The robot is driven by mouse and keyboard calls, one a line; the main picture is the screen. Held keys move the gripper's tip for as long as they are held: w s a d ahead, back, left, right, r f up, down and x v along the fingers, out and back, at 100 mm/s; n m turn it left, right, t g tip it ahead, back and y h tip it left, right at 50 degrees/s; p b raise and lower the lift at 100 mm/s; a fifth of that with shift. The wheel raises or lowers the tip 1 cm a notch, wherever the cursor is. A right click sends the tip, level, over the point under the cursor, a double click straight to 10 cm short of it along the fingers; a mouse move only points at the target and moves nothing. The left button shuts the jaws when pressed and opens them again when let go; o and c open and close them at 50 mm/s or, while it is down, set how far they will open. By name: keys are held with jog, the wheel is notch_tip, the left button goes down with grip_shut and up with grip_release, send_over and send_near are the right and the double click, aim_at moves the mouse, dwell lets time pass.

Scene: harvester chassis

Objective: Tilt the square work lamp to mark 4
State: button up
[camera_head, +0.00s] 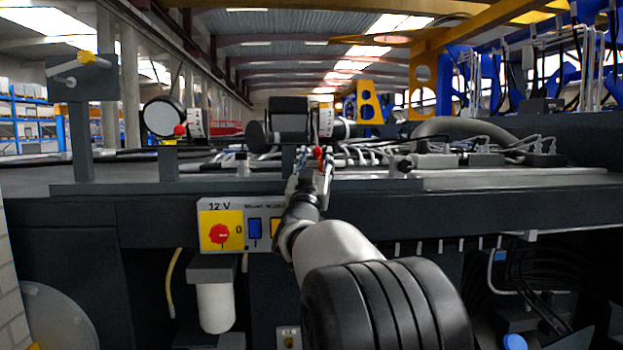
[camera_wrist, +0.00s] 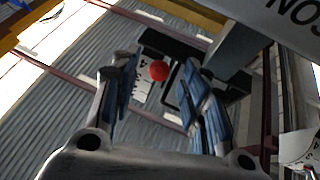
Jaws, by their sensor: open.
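The square work lamp (camera_head: 289,118) has a dark square housing and stands on the chassis in the middle of the head view. A pale scale drum (camera_head: 326,122) sits at its right side; its mark numbers are too small to read there. A red ball knob (camera_head: 318,153) shows below the drum. My gripper (camera_head: 313,172) is just below the lamp, fingers pointing up at the knob. In the wrist view, my open gripper (camera_wrist: 157,75) has its blue-padded fingers on either side of the red knob (camera_wrist: 159,70), with visible gaps. Whether the knob is fully between the fingertips is unclear.
A round lamp (camera_head: 163,117) with its own red knob (camera_head: 180,130) stands left. A yellow switch panel (camera_head: 221,230) is on the chassis front, left of my arm. Cables and connectors (camera_head: 470,150) lie right. A pale curved part (camera_wrist: 300,147) shows at the wrist view's lower right.

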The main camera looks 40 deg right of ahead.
jog(key=v, duration=0.8)
jog(key=shift+s+a+f, duration=0.2)
jog(key=shift+s+a, duration=0.05)
jog(key=s+a+f+n+g+y+b, duration=0.1)
jog(key=s+a+f+n+y+b, duration=0.2)
jog(key=a+f+y, duration=0.55)
jog(key=s+a+f+n+y+b, duration=0.15)
jog(key=a+f+n+y, duration=0.35)
jog(key=a+f, duration=0.65)
jog(key=s+a+f+g+y+b, duration=0.1)
jog(key=s+a+f+g, duration=0.2)
jog(key=s+f, duration=0.4)
jog(key=s+a+f+n+g+y+b, duration=0.1)
jog(key=s+a+f+g+b, duration=0.1)
jog(key=s+a+f+g, duration=0.2)
jog(key=s+a+f+g+y+b, duration=0.2)
jog(key=s+a+f+g, duration=0.1)
jog(key=s+f, duration=0.8)
jog(key=s, duration=0.5)
jog(key=shift+s+a+n, duration=0.2)
jog(key=shift+a+n, duration=0.1)
